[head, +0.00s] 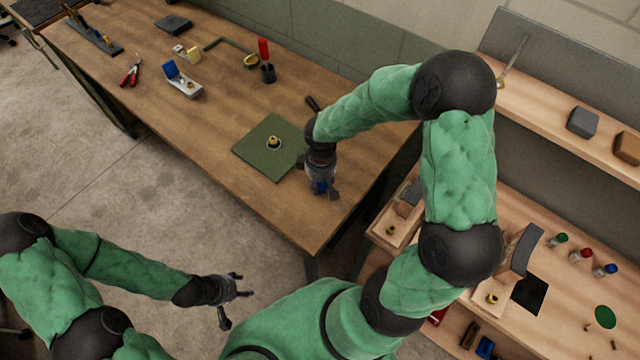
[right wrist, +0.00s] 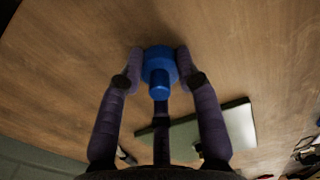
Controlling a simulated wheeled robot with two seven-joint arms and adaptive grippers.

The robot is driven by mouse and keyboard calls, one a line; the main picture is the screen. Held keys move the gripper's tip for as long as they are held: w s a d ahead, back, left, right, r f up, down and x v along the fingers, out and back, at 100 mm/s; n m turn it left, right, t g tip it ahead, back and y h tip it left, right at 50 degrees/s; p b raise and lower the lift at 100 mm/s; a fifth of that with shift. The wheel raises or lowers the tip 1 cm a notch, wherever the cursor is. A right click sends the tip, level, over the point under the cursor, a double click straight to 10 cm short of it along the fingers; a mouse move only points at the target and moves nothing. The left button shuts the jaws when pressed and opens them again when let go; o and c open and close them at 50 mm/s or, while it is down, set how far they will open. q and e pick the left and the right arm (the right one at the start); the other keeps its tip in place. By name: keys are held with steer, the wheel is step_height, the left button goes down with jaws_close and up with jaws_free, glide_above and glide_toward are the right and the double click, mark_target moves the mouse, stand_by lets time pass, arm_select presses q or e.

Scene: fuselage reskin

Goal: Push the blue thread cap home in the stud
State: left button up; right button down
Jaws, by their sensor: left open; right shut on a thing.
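The blue thread cap (right wrist: 158,66) is a round blue piece with a narrower stem, held between the fingertips of my right gripper (right wrist: 157,78). In the head view my right gripper (head: 322,188) is low over the wooden table, right of the green plate, with a bit of blue at its fingers. A small yellow piece with a dark rim (head: 273,142) stands mid-plate; it may be the stud, but I cannot tell. The cap is apart from it. My left gripper (head: 235,298) is open and empty over the floor, in front of the table.
The green plate (head: 262,160) lies on the wooden table (head: 215,130). Red pliers (head: 131,73), a blue-and-white device (head: 183,80) and a red-handled tool (head: 263,50) stand further back. A side bench (head: 560,310) at right bears green, red and blue caps.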

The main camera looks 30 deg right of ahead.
steer(key=shift+r+p, duration=0.95)
steer(key=shift+r, duration=0.3)
steer(key=shift+r+p, duration=1.05)
steer(key=shift+r, duration=0.35)
